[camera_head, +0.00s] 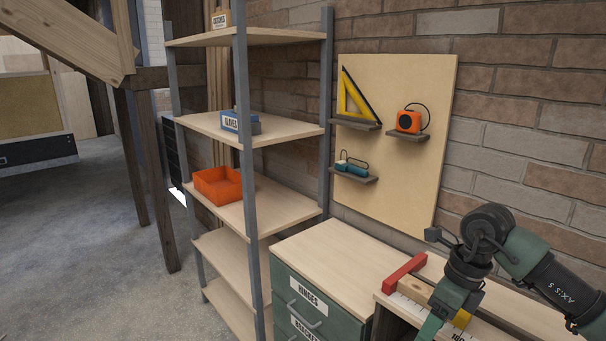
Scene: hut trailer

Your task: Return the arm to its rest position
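My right arm (550,278), green and dark grey, comes in from the right side of the view. It bends at a dark joint above the workbench and reaches down toward the bottom edge. My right gripper (440,318) is low in the view, over the bench top. Its fingertips are not clearly visible, so I cannot tell whether it is open or holds anything. My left arm and gripper are not in view.
The workbench has a red bar (404,273). A green drawer cabinet (340,251) stands left of it. A shelf rack (285,209) holds an orange bin (217,186). A pegboard (428,80) carries tools on small ledges. Open floor (85,250) lies at left.

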